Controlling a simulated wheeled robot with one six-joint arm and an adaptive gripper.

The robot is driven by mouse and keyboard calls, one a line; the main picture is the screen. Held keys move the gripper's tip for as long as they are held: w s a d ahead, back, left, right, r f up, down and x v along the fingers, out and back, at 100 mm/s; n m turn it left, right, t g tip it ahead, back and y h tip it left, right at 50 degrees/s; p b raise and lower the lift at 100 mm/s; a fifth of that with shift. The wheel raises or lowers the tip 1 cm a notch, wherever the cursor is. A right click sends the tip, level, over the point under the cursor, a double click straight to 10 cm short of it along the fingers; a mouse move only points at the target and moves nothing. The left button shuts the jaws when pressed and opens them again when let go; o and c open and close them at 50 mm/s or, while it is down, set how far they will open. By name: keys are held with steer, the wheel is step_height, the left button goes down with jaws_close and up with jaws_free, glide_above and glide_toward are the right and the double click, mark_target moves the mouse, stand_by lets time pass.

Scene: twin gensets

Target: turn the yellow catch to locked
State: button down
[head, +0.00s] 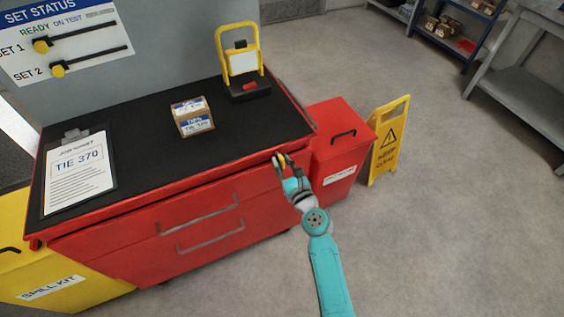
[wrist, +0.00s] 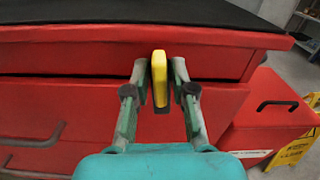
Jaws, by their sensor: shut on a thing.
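The yellow catch (wrist: 159,80) is on the front of the red cabinet (wrist: 70,90), near the right end of the top drawer, just below the black top. In the wrist view it stands upright, long side vertical, with a dark part under its lower end. My gripper (wrist: 159,85) has one finger on each side of the catch and is shut on it. In the head view my gripper (head: 281,162) is at the cabinet's front right corner, and the catch (head: 282,160) is partly covered by the fingers. No locked or unlocked marking is readable.
On the black top (head: 150,130) are a clipboard (head: 78,172), a small labelled box (head: 192,117) and a yellow-framed work lamp (head: 243,65). A red bin (head: 335,150) and a yellow floor sign (head: 388,140) stand right of the cabinet. The floor (head: 450,220) at right is clear.

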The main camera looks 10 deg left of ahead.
steer(key=shift+f+m, duration=0.1)
steer(key=shift+m, duration=0.5)
steer(key=c, duration=1.2)
jaws_free()
steer(key=v, duration=1.2)
